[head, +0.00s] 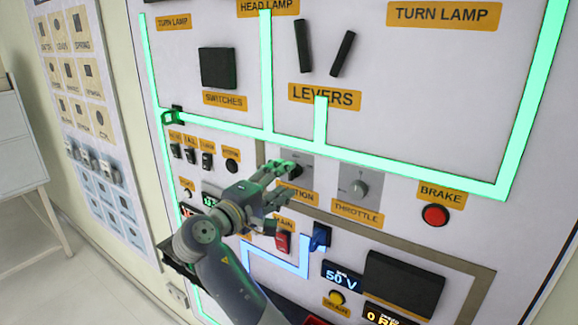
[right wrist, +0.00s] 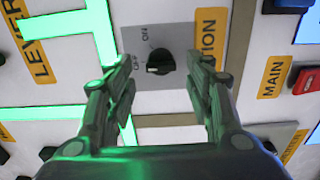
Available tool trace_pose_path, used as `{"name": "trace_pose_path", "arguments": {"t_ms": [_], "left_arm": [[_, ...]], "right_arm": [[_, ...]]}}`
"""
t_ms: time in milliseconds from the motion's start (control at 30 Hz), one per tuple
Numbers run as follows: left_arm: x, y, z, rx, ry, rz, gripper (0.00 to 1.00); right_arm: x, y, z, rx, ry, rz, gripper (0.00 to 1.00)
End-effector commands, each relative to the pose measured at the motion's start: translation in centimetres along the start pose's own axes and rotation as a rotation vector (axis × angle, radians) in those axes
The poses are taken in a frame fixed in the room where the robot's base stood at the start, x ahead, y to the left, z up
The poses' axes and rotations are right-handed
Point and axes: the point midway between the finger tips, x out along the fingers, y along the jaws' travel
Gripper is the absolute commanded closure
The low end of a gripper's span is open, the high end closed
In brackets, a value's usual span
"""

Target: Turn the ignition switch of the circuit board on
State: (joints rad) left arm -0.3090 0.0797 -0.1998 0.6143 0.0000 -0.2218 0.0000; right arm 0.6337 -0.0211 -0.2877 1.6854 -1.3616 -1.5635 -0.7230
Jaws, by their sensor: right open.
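The ignition switch is a black rotary knob (right wrist: 160,62) on a grey plate marked ON and OFF in the right wrist view. Its bar points roughly toward the OFF mark. In the head view the switch's grey plate (head: 301,160) is partly hidden by my right gripper (head: 288,181). The right gripper (right wrist: 164,76) is open, with one finger on each side of the knob in the wrist view. Nothing is held between the fingers, and contact with the knob cannot be told. The circuit board (head: 400,95) is the large upright white panel. My left gripper is not in view.
The throttle knob (head: 360,187) and red brake button (head: 435,214) are right of the switch. A red main switch (head: 283,242) and blue plug (head: 320,237) sit below. Small toggles (head: 190,155) are to the left. Another panel (head: 85,110) stands further left.

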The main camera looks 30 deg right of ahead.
Motion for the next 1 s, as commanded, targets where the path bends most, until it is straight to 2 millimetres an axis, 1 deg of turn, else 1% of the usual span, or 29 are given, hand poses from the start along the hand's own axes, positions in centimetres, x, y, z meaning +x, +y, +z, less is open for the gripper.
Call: {"name": "trace_pose_path", "arguments": {"t_ms": [33, 100, 233, 433, 600, 633, 667, 700, 767, 800, 1000], "left_arm": [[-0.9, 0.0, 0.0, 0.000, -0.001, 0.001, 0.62], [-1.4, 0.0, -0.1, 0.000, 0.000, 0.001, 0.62], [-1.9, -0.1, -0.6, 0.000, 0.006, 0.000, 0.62], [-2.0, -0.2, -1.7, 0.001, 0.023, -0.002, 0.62], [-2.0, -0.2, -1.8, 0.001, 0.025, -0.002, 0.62], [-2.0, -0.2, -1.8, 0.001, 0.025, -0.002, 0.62], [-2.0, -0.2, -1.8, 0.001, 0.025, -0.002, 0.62], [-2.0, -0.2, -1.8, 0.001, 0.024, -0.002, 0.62], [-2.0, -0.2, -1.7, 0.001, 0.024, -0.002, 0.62], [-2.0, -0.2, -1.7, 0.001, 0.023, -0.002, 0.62], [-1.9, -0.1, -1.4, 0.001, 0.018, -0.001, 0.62]], "right_arm": [[0.9, 0.5, 0.1, -0.003, -0.002, 0.002, 0.51], [2.0, 0.3, 0.0, -0.004, -0.002, 0.000, 0.51], [3.4, 0.1, 0.0, -0.003, 0.000, 0.000, 0.51], [4.0, -0.1, 0.0, -0.001, 0.001, -0.001, 0.51], [4.0, -0.1, 0.0, 0.000, 0.001, -0.001, 0.51], [4.0, -0.1, 0.0, 0.000, 0.001, -0.001, 0.53], [4.0, -0.1, 0.0, 0.000, 0.001, -0.001, 0.60], [4.0, -0.1, 0.0, 0.000, 0.001, -0.001, 0.69], [4.0, -0.1, 0.0, 0.000, 0.002, -0.001, 0.83], [4.0, -0.1, 0.0, 0.000, 0.001, -0.001, 0.92], [4.0, -0.2, 0.0, 0.002, 0.001, -0.002, 0.93]]}}
